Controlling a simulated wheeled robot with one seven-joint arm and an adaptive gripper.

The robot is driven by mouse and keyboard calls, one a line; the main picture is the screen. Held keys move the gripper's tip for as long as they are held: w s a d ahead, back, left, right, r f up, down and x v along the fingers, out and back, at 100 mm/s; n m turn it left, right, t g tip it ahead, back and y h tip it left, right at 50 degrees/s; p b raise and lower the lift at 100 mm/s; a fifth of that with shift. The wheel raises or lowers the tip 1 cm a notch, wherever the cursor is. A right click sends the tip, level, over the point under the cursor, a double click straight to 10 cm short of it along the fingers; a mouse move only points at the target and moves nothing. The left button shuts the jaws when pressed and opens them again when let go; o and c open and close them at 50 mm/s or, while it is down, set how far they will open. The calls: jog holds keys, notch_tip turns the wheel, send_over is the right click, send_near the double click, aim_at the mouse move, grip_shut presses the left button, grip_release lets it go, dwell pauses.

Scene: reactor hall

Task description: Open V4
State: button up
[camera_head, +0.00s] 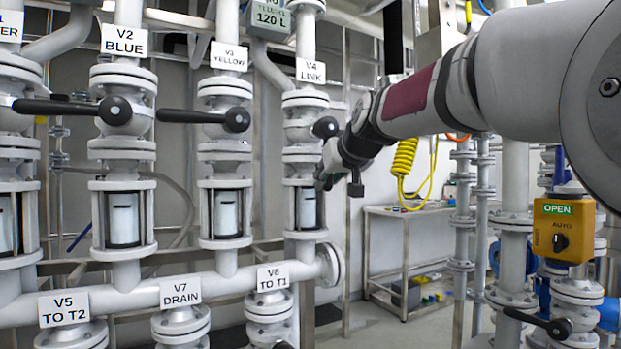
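Valve V4 is the white flanged valve (303,106) on the right-hand pipe, under the label "V4 LINK" (311,71). Its black handle knob (326,127) shows at the valve's right front; the lever behind the knob is mostly hidden or foreshortened. My gripper (324,177) is at the end of my arm, which reaches in from the right. It is just below the knob, in front of the sight glass (307,207) under V4. It seems apart from the knob. The fingers are small and dark, partly overlapping, so their opening is unclear.
Valves V2 BLUE (122,77) and V3 YELLOW (226,90) stand to the left with black levers lying sideways. V5 (70,340), V7 (181,325) and V6 (270,305) sit below on the horizontal pipe (215,288). A yellow OPEN/AUTO box (563,230) is at right.

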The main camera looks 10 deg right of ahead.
jog(key=shift+o, duration=0.6)
jog(key=shift+d, duration=0.1)
jog(key=shift+s+r, duration=0.1)
jog(key=shift+s, duration=0.1)
jog(key=v, duration=1.1)
jog(key=shift+s, duration=0.25)
jog(key=shift+r, duration=0.1)
